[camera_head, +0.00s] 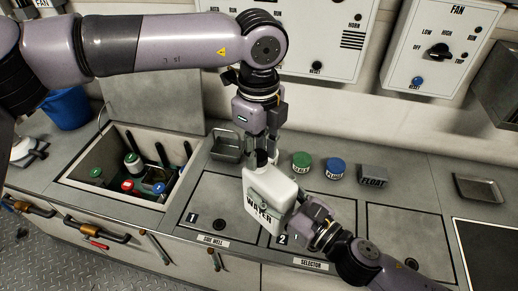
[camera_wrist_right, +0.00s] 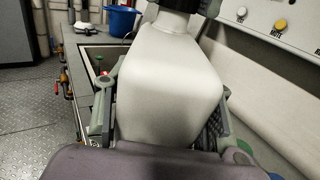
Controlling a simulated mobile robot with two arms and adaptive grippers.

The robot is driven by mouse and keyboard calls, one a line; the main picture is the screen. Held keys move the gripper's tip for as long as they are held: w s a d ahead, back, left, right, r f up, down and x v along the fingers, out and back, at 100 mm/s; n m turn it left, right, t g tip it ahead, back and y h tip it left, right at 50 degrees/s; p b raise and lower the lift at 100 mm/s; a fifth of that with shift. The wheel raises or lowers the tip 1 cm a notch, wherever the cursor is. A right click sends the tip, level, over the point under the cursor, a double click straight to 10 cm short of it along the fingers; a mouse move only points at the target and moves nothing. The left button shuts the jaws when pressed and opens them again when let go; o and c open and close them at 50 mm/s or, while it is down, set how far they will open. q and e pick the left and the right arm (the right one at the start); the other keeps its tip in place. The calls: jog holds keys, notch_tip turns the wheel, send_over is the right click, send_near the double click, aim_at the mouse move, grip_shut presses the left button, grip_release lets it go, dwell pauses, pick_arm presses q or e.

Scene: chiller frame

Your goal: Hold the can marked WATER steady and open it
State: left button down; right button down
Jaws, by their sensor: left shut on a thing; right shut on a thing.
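The white can marked WATER (camera_head: 256,208) stands upright on the counter in the head view, by the panel marked 2. Its dark cap (camera_head: 262,158) is at its top. My left gripper (camera_head: 261,150) comes down from above and is shut on the cap. My right gripper (camera_head: 290,212) reaches in from the lower right and is shut on the can's body. In the right wrist view the can (camera_wrist_right: 170,85) fills the middle, between the two fingers. The fingertips' contact on the cap is partly hidden.
An open well (camera_head: 110,188) with several coloured-cap containers is at left. A green-lidded jar (camera_head: 301,162), a blue-lidded jar (camera_head: 336,168), a FLOAT block (camera_head: 373,178) and a metal tray (camera_head: 479,188) stand right of the can. A blue bucket (camera_head: 67,109) is far left.

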aim_at(259, 156)
pick_arm(q)
jog(key=shift+w+a+r, duration=0.1)
jog(key=shift+a+r, duration=0.05)
jog(key=shift+r, duration=0.05)
jog(key=shift+r, duration=0.9)
jog(key=shift+r, duration=0.1)
jog(key=shift+r, duration=1.95)
